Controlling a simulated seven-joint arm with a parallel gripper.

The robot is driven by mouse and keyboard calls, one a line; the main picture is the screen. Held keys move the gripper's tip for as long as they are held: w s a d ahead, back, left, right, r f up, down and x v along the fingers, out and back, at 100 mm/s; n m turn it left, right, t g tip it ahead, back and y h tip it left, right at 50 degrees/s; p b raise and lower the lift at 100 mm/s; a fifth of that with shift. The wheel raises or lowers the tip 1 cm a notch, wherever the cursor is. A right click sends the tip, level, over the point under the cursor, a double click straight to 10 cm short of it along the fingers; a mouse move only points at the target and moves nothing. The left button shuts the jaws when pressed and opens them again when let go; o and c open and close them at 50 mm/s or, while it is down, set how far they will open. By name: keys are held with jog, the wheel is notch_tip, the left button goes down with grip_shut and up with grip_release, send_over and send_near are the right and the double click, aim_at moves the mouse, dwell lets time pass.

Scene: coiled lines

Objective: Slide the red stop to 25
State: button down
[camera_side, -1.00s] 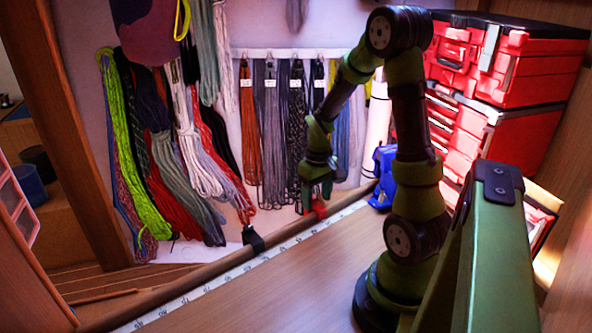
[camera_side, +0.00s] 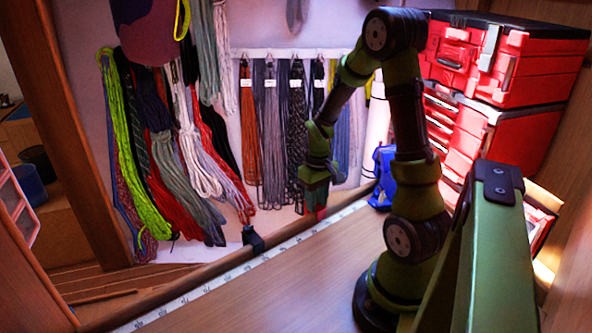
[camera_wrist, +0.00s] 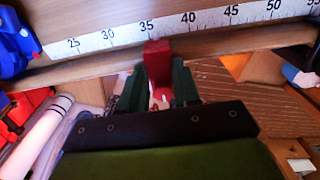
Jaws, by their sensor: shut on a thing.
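The red stop (camera_wrist: 157,62) is on the rail beside the white scale strip (camera_wrist: 215,20), a little past the 35 mark on the 40 side. The 25 mark lies further left in the wrist view. My gripper (camera_wrist: 157,88) is shut on the red stop, with a dark green finger on each side of it. In the side view, my gripper (camera_side: 317,190) reaches down to the rail, and only a small part of the red stop (camera_side: 320,213) shows beneath it.
A blue object (camera_side: 383,178) stands near the rail's far end, by red toolboxes (camera_side: 500,120). Coiled ropes (camera_side: 265,130) hang behind my gripper. The bench top (camera_side: 270,290) in front is clear.

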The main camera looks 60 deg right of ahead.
jog(key=s+d, duration=0.1)
jog(key=d, duration=0.2)
jog(key=s+d, duration=0.2)
jog(key=d, duration=0.1)
jog(key=s+d, duration=0.2)
jog(key=d, duration=0.1)
jog(key=shift+d, duration=0.4)
jog(key=shift+w, duration=0.1)
jog(key=c, duration=0.8)
grip_release()
jog(key=shift+r, duration=0.1)
notch_tip(320, 180, up, 17)
